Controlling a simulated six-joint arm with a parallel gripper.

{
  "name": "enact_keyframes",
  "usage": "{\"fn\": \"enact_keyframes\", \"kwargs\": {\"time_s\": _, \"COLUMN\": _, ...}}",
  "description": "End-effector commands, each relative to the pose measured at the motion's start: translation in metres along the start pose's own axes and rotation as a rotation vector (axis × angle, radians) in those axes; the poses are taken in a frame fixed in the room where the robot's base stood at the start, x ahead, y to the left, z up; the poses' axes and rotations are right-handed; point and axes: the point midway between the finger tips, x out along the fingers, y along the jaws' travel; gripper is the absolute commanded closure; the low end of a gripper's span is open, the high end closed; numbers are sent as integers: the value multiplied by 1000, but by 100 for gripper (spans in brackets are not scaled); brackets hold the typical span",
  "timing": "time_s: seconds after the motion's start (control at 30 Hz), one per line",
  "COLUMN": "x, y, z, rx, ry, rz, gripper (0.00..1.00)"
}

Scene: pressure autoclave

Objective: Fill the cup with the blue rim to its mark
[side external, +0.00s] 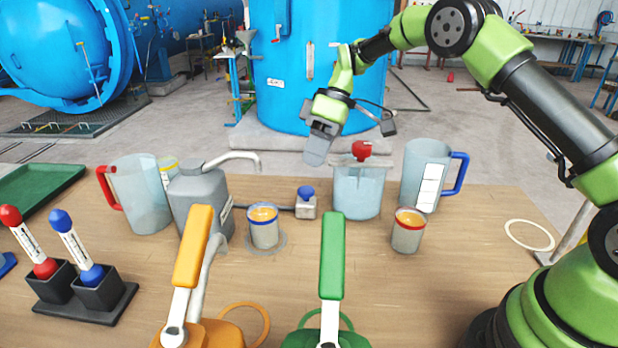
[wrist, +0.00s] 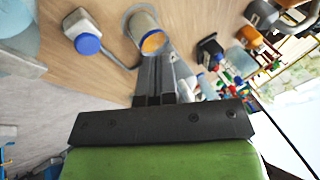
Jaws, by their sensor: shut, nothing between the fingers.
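The cup with the blue rim (side external: 264,232) stands upright on a round pale base, with orange showing inside; its fill level against a mark cannot be told. A grey canister (side external: 190,200) stands to its left, its white curved spout (side external: 240,156) ending above the cup. A blue knob (side external: 306,192) sits on a small grey box, joined by a pipe toward the canister. My gripper (side external: 315,157) is shut and empty, above and behind the blue knob. In the wrist view, the cup (wrist: 143,30) and knob (wrist: 88,44) lie beyond the shut fingers (wrist: 155,78).
A clear container (side external: 358,192) with a red knob (side external: 362,150) stands right of the blue knob. A red-rimmed cup (side external: 408,232) and a blue-handled jug (side external: 425,172) are farther right. A red-handled jug (side external: 140,200) is left. Orange (side external: 193,246) and green (side external: 333,255) levers rise in front.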

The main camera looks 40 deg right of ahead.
Motion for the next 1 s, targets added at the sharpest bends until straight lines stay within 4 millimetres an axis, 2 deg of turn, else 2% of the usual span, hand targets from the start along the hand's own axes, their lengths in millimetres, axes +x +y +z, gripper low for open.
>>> {"fn": "enact_keyframes", "kwargs": {"time_s": 0.03, "x": -19, "y": 13, "z": -5, "rx": -70, "ry": 4, "rz": 115, "gripper": 100}}
{"fn": "enact_keyframes", "kwargs": {"time_s": 0.13, "x": -47, "y": 32, "z": -11, "rx": -167, "ry": -5, "rz": 280, "gripper": 100}}
{"fn": "enact_keyframes", "kwargs": {"time_s": 0.2, "x": -59, "y": 39, "z": -13, "rx": -205, "ry": -11, "rz": 348, "gripper": 100}}
{"fn": "enact_keyframes", "kwargs": {"time_s": 0.33, "x": -67, "y": 43, "z": -15, "rx": -230, "ry": -16, "rz": 395, "gripper": 100}}
{"fn": "enact_keyframes", "kwargs": {"time_s": 0.6, "x": -66, "y": 43, "z": -14, "rx": -228, "ry": -17, "rz": 391, "gripper": 100}}
{"fn": "enact_keyframes", "kwargs": {"time_s": 0.73, "x": -59, "y": 46, "z": -14, "rx": -228, "ry": -18, "rz": 389, "gripper": 100}}
{"fn": "enact_keyframes", "kwargs": {"time_s": 0.87, "x": -41, "y": 52, "z": -14, "rx": -227, "ry": -20, "rz": 385, "gripper": 100}}
{"fn": "enact_keyframes", "kwargs": {"time_s": 1.0, "x": -13, "y": 64, "z": -15, "rx": -226, "ry": -21, "rz": 384, "gripper": 100}}
